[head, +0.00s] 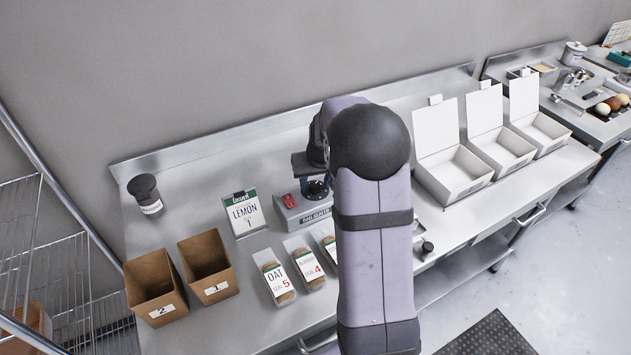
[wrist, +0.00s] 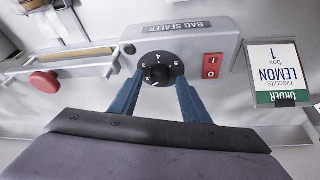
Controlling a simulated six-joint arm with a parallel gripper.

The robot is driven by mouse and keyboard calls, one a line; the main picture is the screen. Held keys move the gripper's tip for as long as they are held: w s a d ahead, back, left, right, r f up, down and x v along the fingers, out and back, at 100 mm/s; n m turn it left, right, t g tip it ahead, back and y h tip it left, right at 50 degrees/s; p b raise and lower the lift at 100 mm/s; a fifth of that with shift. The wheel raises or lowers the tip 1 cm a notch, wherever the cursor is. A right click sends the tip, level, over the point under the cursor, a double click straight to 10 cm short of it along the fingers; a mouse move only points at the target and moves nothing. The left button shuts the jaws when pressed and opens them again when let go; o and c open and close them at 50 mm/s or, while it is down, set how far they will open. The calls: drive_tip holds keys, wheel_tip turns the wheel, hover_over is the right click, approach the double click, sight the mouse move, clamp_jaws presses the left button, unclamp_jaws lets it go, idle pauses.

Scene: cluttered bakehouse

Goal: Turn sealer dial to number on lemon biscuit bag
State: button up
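The bag sealer (head: 305,212) stands on the bench, with its round black dial (wrist: 160,70) facing my wrist camera. The dial has small pale numbers around its edge; its setting is too small to read surely. My gripper (wrist: 158,80) has its two blue fingers on either side of the dial, with a gap wider than the central knob. I cannot tell whether they touch it. An oat bag (head: 277,279) marked 5 and a second bag (head: 308,263) marked 4 lie in front of the sealer. A third bag (head: 325,234) is partly hidden by my arm; no lemon bag label is readable.
An order card (head: 243,212) reading lemon, 1 box, stands left of the sealer. A red switch (wrist: 212,66) and a red knob (wrist: 44,81) flank the dial. Brown boxes (head: 207,264) stand left; white open boxes (head: 455,172) stand right.

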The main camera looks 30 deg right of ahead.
sight(318, 200)
drive_tip(key=b+v, duration=0.2)
drive_tip(key=v, duration=0.5)
drive_tip(key=shift+r, duration=0.15)
drive_tip(key=shift+s, duration=0.15)
idle(0.3)
